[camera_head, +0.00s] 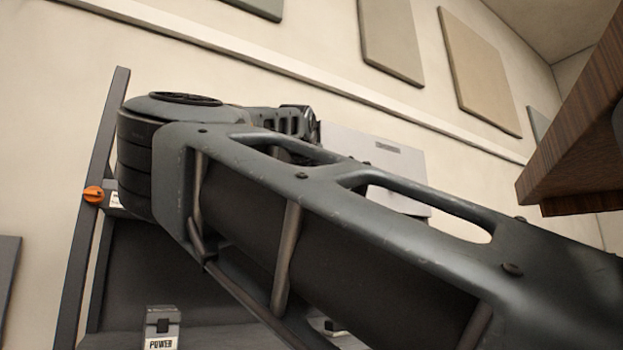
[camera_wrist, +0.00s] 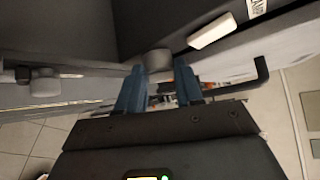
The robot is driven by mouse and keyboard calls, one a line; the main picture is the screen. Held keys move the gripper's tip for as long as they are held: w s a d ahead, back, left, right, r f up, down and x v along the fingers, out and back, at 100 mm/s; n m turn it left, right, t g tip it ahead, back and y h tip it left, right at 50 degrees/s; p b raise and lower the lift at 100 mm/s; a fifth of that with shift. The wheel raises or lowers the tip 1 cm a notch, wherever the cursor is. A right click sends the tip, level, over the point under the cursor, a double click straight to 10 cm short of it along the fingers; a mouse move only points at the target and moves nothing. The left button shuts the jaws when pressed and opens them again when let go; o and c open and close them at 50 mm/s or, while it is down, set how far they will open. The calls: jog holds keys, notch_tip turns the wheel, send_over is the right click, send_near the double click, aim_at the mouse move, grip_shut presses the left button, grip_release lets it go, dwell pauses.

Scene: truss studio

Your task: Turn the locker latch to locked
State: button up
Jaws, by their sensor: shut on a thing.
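In the wrist view my gripper (camera_wrist: 158,75) has its two blue fingers closed around a short grey round knob (camera_wrist: 158,58), which appears to be the latch knob. The knob's top shows between the fingertips, and it stands by the edge of a dark grey panel. Which way the latch is turned cannot be told. In the head view a light grey box-like front, perhaps the locker (camera_head: 405,161), shows behind my arm. My arm covers much of it, and my fingers and the knob are hidden there.
A white bar (camera_wrist: 212,31) and a black bent handle (camera_wrist: 262,72) lie right of my fingers. In the head view an orange knob (camera_head: 93,194) sits on a dark upright, and a POWER switch (camera_head: 161,327) is below. A wooden edge (camera_head: 575,135) juts in at right.

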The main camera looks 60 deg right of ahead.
dwell(0.4)
jog(key=o, duration=1)
